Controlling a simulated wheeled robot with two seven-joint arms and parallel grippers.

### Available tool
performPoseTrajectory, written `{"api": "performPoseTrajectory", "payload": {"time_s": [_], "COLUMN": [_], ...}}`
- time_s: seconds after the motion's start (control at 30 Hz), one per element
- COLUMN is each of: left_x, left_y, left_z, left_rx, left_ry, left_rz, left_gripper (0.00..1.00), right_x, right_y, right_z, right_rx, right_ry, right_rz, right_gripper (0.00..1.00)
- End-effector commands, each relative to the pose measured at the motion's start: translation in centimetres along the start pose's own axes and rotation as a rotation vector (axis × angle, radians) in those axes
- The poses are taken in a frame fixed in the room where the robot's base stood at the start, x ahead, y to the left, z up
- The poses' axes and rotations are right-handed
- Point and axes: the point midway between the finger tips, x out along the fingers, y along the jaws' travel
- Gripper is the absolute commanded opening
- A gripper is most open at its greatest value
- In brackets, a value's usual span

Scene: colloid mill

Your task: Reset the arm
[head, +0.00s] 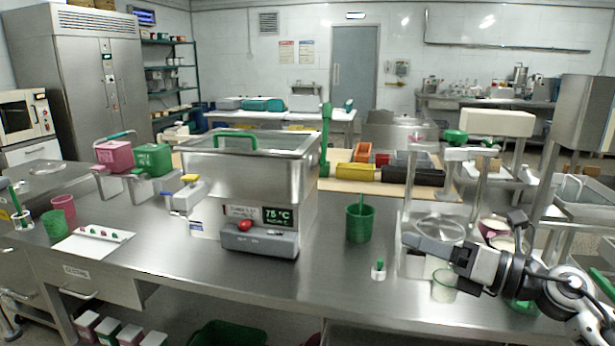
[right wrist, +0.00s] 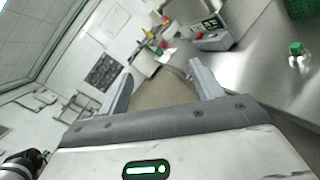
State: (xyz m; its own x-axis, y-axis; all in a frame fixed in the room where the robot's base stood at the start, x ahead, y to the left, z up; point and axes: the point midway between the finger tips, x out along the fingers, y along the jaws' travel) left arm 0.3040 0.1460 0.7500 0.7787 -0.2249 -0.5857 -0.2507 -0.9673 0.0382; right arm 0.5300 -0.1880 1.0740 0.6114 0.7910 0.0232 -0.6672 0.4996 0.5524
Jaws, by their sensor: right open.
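My right gripper (head: 428,246) comes in from the right in the head view and is held above the right part of the steel bench (head: 325,290). In the right wrist view its two fingers (right wrist: 160,88) are spread apart with nothing between them. The fingers point past the bench edge toward the floor and wall. A small bottle with a green cap (head: 379,270) stands on the bench to the left of the gripper, and it also shows in the right wrist view (right wrist: 298,57). My left gripper is not seen.
A steel machine (head: 248,190) with a display reading 75 °C stands mid-bench. A green cup (head: 360,222) stands to its right. A clear beaker (head: 445,286) is close under my right gripper, near a glass-topped stand (head: 440,228). The front middle of the bench is clear.

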Motion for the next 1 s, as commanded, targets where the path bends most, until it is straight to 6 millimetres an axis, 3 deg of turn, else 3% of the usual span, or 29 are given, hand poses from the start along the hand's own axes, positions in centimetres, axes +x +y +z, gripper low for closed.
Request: {"api": "performPoseTrajectory", "payload": {"time_s": [0.1,0.17,0.27,0.37,0.5,0.6,0.7,1.0], "left_x": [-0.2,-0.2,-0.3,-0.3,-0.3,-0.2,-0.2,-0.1], "left_y": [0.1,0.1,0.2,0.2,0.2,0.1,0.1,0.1], "left_z": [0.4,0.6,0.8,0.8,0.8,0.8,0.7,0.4], "left_rx": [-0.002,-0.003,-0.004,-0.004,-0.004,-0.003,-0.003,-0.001], "left_ry": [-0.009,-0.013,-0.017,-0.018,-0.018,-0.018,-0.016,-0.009], "left_rz": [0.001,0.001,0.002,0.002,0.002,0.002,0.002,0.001], "left_gripper": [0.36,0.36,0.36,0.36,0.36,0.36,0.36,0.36], "right_x": [-0.1,-1.2,-3.9,-7.3,-11.9,-14.0,-15.4,-18.4], "right_y": [1.5,0.9,-1.3,-4.0,-5.4,-4.6,-3.3,1.4], "right_z": [0.1,0.0,-1.7,-6.1,-15.1,-20.0,-23.7,-30.9], "right_rx": [0.369,0.573,0.929,1.289,1.732,1.924,2.054,2.293], "right_ry": [-0.336,-0.499,-0.754,-0.980,-1.217,-1.303,-1.351,-1.408], "right_rz": [0.038,0.020,-0.062,-0.214,-0.508,-0.691,-0.840,-1.207], "right_gripper": [0.65,0.65,0.65,0.65,0.65,0.65,0.65,0.65]}}
